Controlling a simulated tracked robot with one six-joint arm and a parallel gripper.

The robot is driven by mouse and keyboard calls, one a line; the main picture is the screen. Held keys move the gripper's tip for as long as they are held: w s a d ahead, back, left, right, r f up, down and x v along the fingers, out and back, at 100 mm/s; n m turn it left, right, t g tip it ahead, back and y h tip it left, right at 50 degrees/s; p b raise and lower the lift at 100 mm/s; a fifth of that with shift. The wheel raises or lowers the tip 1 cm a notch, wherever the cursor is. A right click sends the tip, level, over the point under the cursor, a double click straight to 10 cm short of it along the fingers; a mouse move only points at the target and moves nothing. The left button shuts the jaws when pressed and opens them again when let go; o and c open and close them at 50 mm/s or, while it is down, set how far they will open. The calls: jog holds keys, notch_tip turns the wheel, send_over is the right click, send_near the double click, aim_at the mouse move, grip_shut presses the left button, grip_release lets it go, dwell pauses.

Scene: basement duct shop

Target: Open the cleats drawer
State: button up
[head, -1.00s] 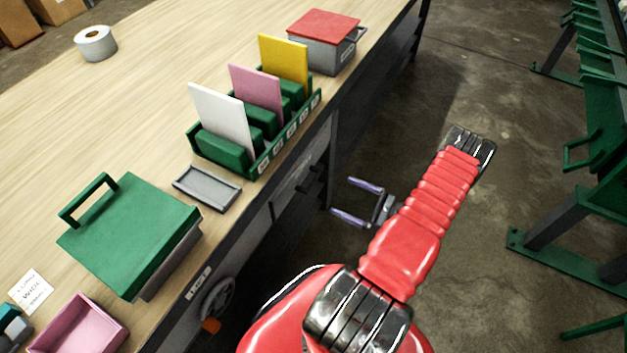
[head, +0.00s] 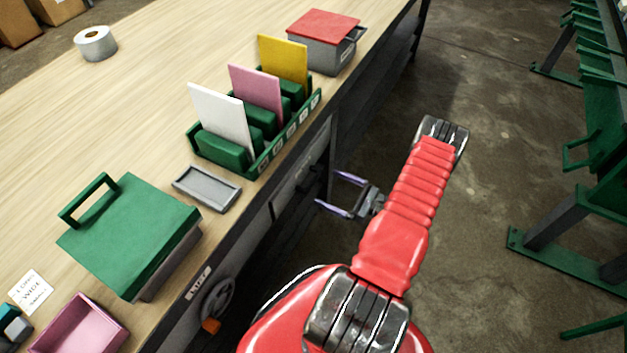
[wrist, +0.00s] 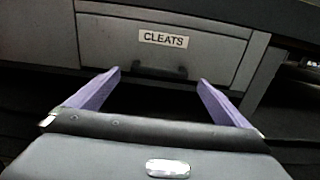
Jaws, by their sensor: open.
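The cleats drawer (wrist: 205,57) is a grey front under the bench top, with a white "CLEATS" label (wrist: 163,39) and a dark handle (wrist: 160,72) below it in the wrist view. It looks shut. In the head view the drawer front (head: 300,185) shows at a steep angle under the bench edge. My gripper (wrist: 158,82) is open, with its two purple fingers pointing at the drawer, one to each side of the handle in the picture. In the head view my gripper (head: 328,190) is empty and close to the drawer front. I cannot tell whether the fingers touch anything.
On the bench (head: 150,90) stand a green-lidded box (head: 130,235), a grey tray (head: 207,188), a green card rack (head: 262,160) and a red-lidded box (head: 322,45). A valve wheel (head: 218,300) sits below the edge. Green racks (head: 600,150) stand at right; the floor between is clear.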

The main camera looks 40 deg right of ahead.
aim_at(315, 181)
jog(key=x, duration=0.7)
jog(key=shift+w+a, duration=0.1)
jog(key=shift+w, duration=0.2)
jog(key=shift+c, duration=0.5)
jog(key=c, duration=1.2)
